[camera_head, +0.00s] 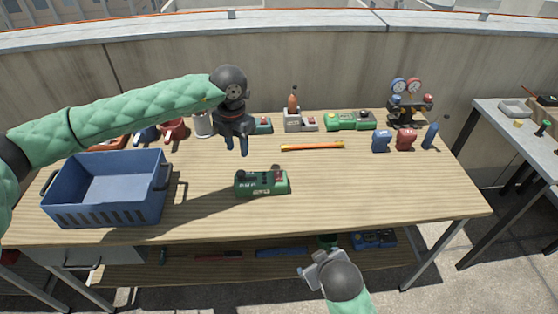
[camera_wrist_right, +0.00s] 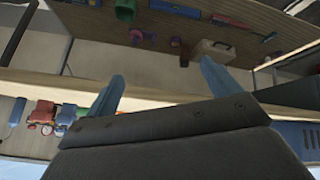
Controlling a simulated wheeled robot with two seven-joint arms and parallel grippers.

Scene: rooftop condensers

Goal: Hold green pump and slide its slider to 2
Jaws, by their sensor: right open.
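A green box-shaped pump (camera_head: 261,184) sits on the wooden bench near the front middle. It has a red part on top at its right, a dark knob at its left and small markings on its front; the slider's setting is too small to read. My left gripper (camera_head: 237,149) hangs above the bench behind and left of it, fingers down, apart and empty. My right gripper (camera_head: 312,272) is low in front of the bench edge, away from the pump. In the right wrist view its fingers (camera_wrist_right: 162,76) are spread with nothing between them.
A blue crate (camera_head: 108,217) stands at the bench's left. Another green unit (camera_head: 349,120), a gauge set (camera_head: 407,98), an orange-yellow bar (camera_head: 312,146) and small cans (camera_head: 406,139) are at the back and right. The bench (camera_head: 370,195) is clear right of the pump.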

